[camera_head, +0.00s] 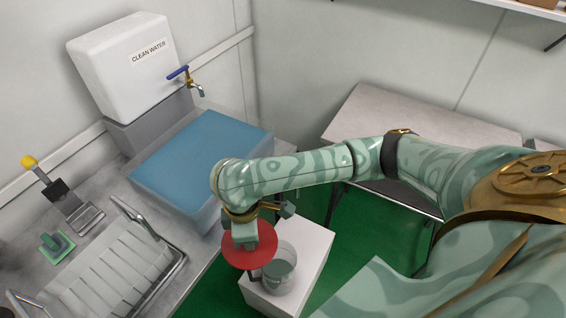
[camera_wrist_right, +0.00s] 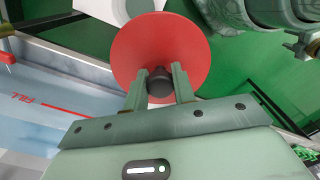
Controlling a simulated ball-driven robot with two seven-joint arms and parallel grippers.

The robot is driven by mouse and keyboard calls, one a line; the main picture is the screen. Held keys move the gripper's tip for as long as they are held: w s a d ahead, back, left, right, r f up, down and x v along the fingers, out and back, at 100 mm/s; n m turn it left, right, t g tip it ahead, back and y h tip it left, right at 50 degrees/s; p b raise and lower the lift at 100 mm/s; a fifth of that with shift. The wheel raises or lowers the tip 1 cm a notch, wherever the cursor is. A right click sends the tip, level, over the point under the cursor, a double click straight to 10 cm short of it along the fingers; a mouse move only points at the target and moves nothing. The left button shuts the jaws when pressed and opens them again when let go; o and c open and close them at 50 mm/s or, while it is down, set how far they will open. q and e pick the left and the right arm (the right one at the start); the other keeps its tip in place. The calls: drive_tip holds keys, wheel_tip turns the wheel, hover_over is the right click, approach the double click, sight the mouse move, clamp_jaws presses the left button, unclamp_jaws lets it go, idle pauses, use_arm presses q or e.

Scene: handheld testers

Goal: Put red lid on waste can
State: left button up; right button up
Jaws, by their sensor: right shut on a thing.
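The red lid (camera_head: 264,243) is a flat round disc with a black knob (camera_wrist_right: 160,82) at its middle. My right gripper (camera_head: 244,236) is shut on that knob; the wrist view shows its two fingers on either side of the knob, with the lid (camera_wrist_right: 160,45) beyond them. The waste can (camera_head: 280,272) is a clear, greyish cylinder standing upright on a white stand (camera_head: 312,252). The lid is to the left of the can's mouth in the head view and overlaps its left edge there; its exact height above the rim is unclear. My left gripper is out of view.
A grey table (camera_head: 410,125) stands at the back right. The floor is green.

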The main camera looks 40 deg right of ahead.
drive_tip(key=s+a+f+n, duration=0.2)
drive_tip(key=s+f+n, duration=0.4)
drive_tip(key=f+n, duration=0.5)
drive_tip(key=b, duration=0.5)
hover_over(278, 278)
drive_tip(key=w, duration=0.2)
wheel_tip(278, 278, down, 7)
use_arm(q)
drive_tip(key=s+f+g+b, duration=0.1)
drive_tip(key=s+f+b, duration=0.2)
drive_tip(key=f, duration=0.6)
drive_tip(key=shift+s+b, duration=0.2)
drive_tip(key=shift+b, duration=0.75)
use_arm(e)
drive_tip(key=w+d+f, duration=0.3)
drive_tip(key=f, duration=0.4)
drive_tip(key=shift+d+f+m, duration=0.3)
drive_tip(key=shift+d+f, duration=0.05)
drive_tip(key=shift+d, duration=0.05)
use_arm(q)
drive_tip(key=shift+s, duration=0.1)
use_arm(e)
drive_tip(key=shift+f, duration=0.1)
drive_tip(key=shift+f, duration=0.45)
drive_tip(key=o, duration=1)
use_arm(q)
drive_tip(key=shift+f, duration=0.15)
